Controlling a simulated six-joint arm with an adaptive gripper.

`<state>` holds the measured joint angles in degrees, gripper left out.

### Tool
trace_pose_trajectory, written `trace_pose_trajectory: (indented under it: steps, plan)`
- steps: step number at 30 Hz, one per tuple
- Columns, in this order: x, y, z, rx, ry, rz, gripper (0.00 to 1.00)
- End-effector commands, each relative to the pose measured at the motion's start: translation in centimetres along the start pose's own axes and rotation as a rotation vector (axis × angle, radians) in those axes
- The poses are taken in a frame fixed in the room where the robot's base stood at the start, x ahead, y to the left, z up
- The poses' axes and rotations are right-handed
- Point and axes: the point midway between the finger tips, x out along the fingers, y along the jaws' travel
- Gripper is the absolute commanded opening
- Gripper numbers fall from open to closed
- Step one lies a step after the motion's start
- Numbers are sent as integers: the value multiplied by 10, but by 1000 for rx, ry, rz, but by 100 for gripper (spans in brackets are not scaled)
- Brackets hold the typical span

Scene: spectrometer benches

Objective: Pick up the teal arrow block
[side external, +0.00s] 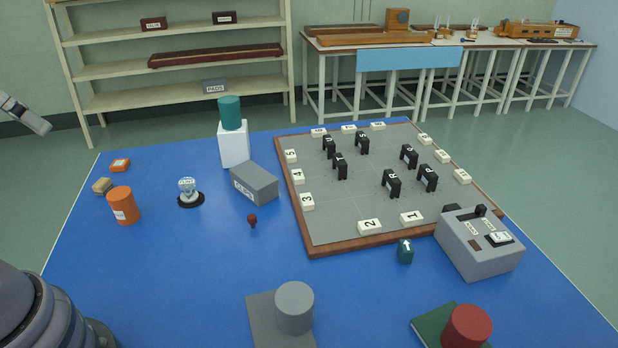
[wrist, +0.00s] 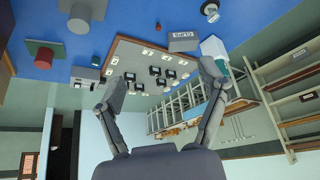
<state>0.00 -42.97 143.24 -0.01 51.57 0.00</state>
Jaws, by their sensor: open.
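The teal arrow block (side external: 405,251) is small and dark teal, with a white arrow on it. It stands on the blue mat just in front of the board's near edge, left of the grey box with a switch. In the wrist view it is a tiny dark shape (wrist: 95,61) beside that box. My gripper (wrist: 165,78) is open in the wrist view, with nothing between its fingers. It is well away from the block.
The board (side external: 340,225) holds black lettered arches and white number tiles. The grey switch box (side external: 478,245) stands right of the block. A red cylinder (side external: 466,327) and grey cylinder (side external: 294,308) stand in front. A teal cylinder (side external: 230,112) tops a white block. Bare mat lies left of the block.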

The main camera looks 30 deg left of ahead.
Motion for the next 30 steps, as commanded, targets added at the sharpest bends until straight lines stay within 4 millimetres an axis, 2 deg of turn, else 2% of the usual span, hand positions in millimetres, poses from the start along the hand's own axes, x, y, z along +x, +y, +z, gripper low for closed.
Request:
trace_pose_trajectory:
  steps: [5, 8, 14, 17, 23, 26, 29, 30]
  plan:
    - [4, 8, -6, -25, -30, 38, 74]
    - [14, 29, -20, -96, -105, 133, 74]
    - [50, 102, -69, -373, -358, 414, 74]
    - [74, 140, -96, -542, -489, 535, 74]
    - [144, 208, -148, -923, -727, 713, 74]
    - [192, 236, -169, -1134, -827, 770, 74]
    - [248, 259, -182, -1357, -905, 803, 74]
    - [272, 266, -184, -1450, -929, 811, 74]
